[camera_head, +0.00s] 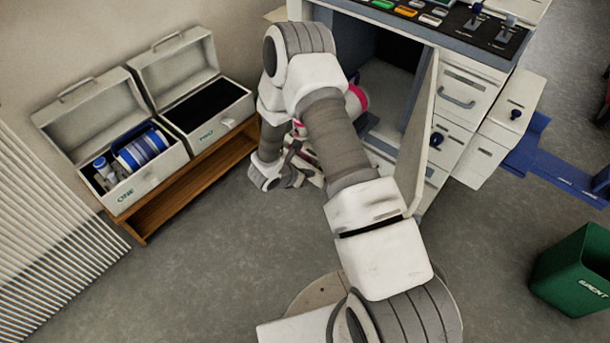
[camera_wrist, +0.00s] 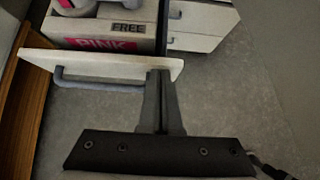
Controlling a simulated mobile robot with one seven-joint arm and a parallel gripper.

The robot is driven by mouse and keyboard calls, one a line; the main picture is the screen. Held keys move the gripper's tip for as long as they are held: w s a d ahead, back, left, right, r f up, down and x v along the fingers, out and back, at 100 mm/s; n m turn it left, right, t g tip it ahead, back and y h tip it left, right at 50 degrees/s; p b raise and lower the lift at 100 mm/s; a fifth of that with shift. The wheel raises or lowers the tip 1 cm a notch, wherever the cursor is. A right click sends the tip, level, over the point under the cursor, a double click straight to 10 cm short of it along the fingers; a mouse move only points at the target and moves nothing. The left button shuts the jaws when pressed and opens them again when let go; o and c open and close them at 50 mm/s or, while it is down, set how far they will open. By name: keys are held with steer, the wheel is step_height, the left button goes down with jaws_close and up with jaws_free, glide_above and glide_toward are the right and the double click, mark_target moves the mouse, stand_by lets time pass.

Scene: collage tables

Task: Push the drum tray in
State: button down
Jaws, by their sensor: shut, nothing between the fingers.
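The drum tray's pale front panel (camera_wrist: 100,64), with a grey bar handle below, is in the upper left of the wrist view. Behind it are a pink "PINK" label and a "FREE" label. Part of a white round thing shows at the top left edge. My gripper (camera_wrist: 161,73) is shut and empty, its fingertips overlapping the right part of the panel; I cannot tell whether they touch it. In the head view my arm hides most of the tray; a pink-rimmed drum (camera_head: 357,98) shows beside it, at the cabinet's (camera_head: 385,75) open bay.
The cabinet's open door (camera_head: 422,125) stands out to the right of the bay. Drawers (camera_head: 468,85) are right of it. A wooden bench (camera_head: 185,195) with two open white boxes is at left. A green bin (camera_head: 572,270) stands at right. The front floor is clear.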

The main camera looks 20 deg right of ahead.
steer(key=b, duration=0.7)
glide_above(371, 122)
steer(key=shift+f, duration=0.2)
steer(key=shift+w+d+r, duration=0.1)
steer(key=shift+w+d, duration=0.55)
steer(key=shift+d, duration=0.25)
steer(key=shift+w+d+r, duration=0.1)
steer(key=shift+r, duration=0.05)
steer(key=shift+d+r, duration=0.1)
steer(key=shift+d, duration=0.05)
